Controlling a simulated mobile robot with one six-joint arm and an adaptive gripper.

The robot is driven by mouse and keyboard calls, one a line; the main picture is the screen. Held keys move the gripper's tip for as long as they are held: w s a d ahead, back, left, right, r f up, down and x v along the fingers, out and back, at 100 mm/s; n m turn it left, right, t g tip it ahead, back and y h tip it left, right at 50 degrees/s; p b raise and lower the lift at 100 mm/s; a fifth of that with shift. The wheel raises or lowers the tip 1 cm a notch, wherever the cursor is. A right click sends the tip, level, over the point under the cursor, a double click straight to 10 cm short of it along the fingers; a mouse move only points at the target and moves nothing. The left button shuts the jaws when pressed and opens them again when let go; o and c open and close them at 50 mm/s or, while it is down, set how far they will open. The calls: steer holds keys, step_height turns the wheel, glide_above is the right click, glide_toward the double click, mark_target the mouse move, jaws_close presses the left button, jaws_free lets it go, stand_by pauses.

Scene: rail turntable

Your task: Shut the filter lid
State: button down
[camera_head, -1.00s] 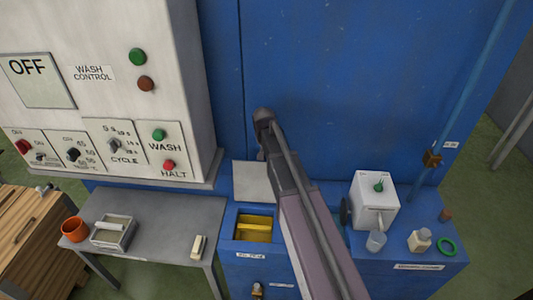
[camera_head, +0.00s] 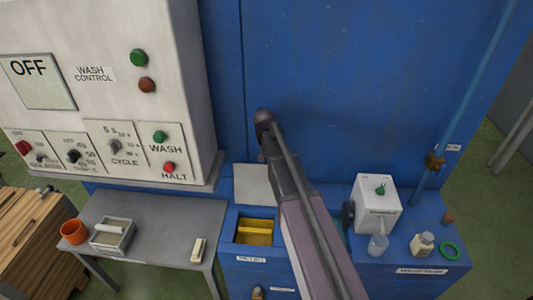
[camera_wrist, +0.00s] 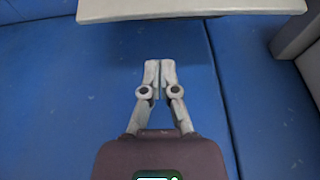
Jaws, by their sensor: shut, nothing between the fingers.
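The filter lid (camera_head: 252,184) is a pale flat panel standing open at the back of the blue filter box (camera_head: 227,236). Inside the box's opening shows a yellow filter (camera_head: 254,231). In the wrist view a pale panel edge, likely the lid (camera_wrist: 190,9), crosses the top of the picture, beyond my fingertips. My gripper (camera_wrist: 159,63) is shut and empty, with blue surface behind it and a gap to the panel. In the head view my arm hides the gripper's fingers and part of the area right of the lid.
A grey table (camera_head: 160,215) at left holds an orange cup (camera_head: 74,232), a grey tray (camera_head: 112,248) and a pale block (camera_head: 199,250).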

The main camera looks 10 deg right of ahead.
steer(key=b+x, duration=0.7)
steer(key=x, duration=0.1)
steer(key=shift+f, duration=0.15)
stand_by(0.3)
stand_by(0.5)
